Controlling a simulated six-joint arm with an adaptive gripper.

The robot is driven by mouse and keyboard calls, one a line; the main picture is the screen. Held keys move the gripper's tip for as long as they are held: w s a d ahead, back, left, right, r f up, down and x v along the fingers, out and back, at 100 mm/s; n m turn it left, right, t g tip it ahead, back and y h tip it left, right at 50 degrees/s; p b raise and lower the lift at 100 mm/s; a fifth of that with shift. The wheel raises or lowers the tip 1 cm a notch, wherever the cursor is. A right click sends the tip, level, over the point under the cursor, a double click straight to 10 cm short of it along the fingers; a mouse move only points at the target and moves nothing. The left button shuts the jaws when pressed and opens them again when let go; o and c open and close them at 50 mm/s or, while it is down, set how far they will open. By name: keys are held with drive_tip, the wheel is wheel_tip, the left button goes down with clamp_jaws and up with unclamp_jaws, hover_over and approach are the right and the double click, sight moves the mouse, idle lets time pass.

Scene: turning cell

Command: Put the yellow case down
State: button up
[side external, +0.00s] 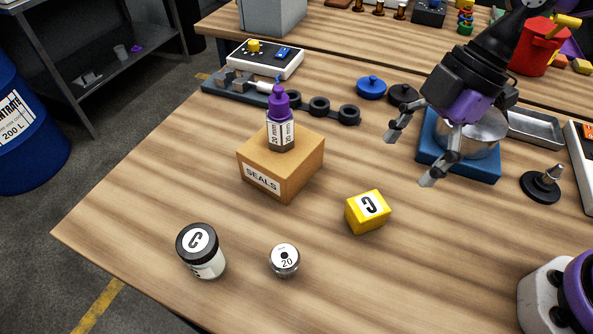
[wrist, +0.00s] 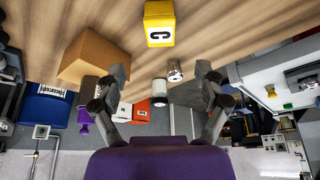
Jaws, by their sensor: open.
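The yellow case (side external: 367,212) is a small box with a white label bearing a dark letter. It rests on the wooden table, right of the middle in the side view. In the wrist view the yellow case (wrist: 159,24) shows at the top centre, beyond my fingertips. My gripper (side external: 411,160) is open, with nothing between its fingers. It hangs above the table, up and to the right of the case in the side view, apart from it. In the wrist view my open gripper (wrist: 161,80) shows both fingers spread wide.
The cardboard SEALS box (side external: 264,180) carries a purple-capped bottle (side external: 280,120). A black-lidded jar (side external: 201,251) and a small metal weight (side external: 285,260) stand at the front. A blue-based fixture (side external: 490,165) sits behind my gripper. Table around the case is clear.

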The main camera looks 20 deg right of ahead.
drive_tip(key=s+d+r+m+t+h, duration=0.2)
drive_tip(key=d+r+m, duration=0.1)
drive_tip(key=d+m, duration=0.4)
drive_tip(key=s+d+r+m+t+h, duration=0.2)
drive_tip(key=d+m, duration=0.5)
drive_tip(key=m, duration=0.4)
drive_tip(key=shift+s+d+r+t, duration=0.2)
drive_tip(key=shift+s+r+t, duration=0.25)
drive_tip(key=shift+t, duration=0.35)
